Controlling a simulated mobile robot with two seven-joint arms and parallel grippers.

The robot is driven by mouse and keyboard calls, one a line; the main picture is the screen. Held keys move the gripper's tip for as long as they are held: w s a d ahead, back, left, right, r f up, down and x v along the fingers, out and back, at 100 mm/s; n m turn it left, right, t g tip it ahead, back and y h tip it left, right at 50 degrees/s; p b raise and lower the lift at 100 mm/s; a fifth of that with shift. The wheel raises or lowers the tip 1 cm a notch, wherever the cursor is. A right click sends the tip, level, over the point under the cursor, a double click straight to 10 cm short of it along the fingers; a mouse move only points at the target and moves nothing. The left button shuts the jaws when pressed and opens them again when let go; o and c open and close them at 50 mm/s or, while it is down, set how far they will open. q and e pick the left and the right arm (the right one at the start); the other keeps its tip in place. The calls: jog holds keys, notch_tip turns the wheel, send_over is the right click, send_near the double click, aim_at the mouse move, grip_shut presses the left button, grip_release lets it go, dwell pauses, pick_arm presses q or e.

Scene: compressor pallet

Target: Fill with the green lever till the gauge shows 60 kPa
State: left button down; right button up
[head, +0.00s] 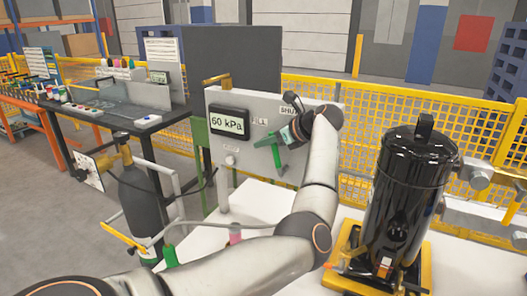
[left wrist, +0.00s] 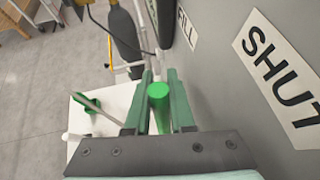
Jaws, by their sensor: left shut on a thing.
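The grey panel (head: 248,160) carries a gauge display (head: 229,122) that reads 60 kPa. The green lever (head: 264,142) is on the panel's front, below the SHUT label (head: 287,108). My left gripper (head: 278,143) is at the lever and partly covers it. In the left wrist view the lever's round green end (left wrist: 159,91) sits between the two green fingers of my left gripper (left wrist: 160,74), which is shut on it. The SHUT label (left wrist: 280,70) and part of a FILL label (left wrist: 187,27) show on the panel beside it. My right gripper is out of view.
A black tank (head: 408,190) stands on a yellow base (head: 345,262) on the white table (head: 255,200). A dark gas cylinder (head: 142,200) stands left of the panel. A bench (head: 150,118) and yellow mesh fence (head: 400,125) are behind.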

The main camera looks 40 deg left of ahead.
pick_arm(q)
jog(key=shift+w+d+r+y+b, duration=0.15)
jog(key=shift+d+r+y+b, duration=0.05)
jog(key=shift+d+y+b, duration=0.3)
jog(key=shift+w+d+r+y+b, duration=0.15)
jog(key=shift+d+y+b, duration=0.2)
jog(key=shift+y+b, duration=0.25)
jog(key=shift+d+r, duration=0.1)
jog(key=shift+w+d+r+g+y, duration=0.1)
jog(key=shift+d+r+g+y, duration=0.05)
jog(key=shift+g+y, duration=0.15)
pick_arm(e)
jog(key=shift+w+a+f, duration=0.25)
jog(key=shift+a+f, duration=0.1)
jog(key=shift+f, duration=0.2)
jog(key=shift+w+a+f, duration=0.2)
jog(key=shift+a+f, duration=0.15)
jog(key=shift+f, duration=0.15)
pick_arm(q)
jog(key=c, duration=1)
grip_release()
jog(key=shift+c, duration=0.2)
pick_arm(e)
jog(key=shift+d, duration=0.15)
pick_arm(q)
jog(key=shift+d, duration=0.1)
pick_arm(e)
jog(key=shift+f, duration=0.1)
